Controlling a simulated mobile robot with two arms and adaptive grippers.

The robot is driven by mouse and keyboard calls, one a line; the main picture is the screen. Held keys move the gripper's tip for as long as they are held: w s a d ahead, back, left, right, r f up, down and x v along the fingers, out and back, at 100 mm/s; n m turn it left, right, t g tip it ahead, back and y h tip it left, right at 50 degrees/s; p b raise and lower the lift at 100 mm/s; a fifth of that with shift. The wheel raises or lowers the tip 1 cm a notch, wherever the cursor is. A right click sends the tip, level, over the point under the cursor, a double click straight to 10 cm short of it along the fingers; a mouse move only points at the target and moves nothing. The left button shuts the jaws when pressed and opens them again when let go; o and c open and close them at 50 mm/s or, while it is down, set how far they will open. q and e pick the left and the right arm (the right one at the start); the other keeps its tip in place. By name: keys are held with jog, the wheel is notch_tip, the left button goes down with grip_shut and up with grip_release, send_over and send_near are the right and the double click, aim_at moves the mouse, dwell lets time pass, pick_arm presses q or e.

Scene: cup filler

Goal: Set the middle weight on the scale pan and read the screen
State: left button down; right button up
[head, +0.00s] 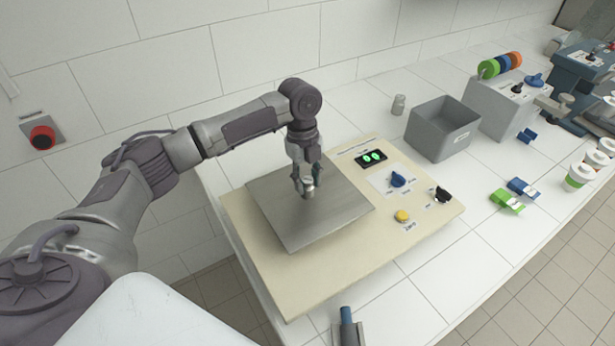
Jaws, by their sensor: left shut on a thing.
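The scale is a cream board (268,270) with a square metal pan (305,225) on its left part. Its small screen (371,159) shows green digits that look like two zeros. My left gripper (307,186) points down over the middle of the pan. It is shut on a small metal weight (308,190). I cannot tell whether the weight touches the pan. Another small metal weight (398,105) stands on the counter behind the scale. My right gripper is not in view.
A blue knob (397,179), a yellow button (402,216) and a black knob (442,195) sit on the scale board. A grey bin (441,130) stands behind right. Green (506,201) and blue (523,188) clips and cups (579,176) lie further right. A blue-handled tool (347,325) is at the front.

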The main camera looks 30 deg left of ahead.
pick_arm(q)
jog(key=c, duration=0.7)
grip_release()
jog(key=shift+f, duration=0.1)
jog(key=shift+c, duration=0.2)
notch_tip(320, 180, up, 12)
jog(key=a+b, duration=0.1)
jog(key=b, duration=0.2)
jog(key=shift+w+a, duration=0.25)
jog(key=shift+w, duration=0.2)
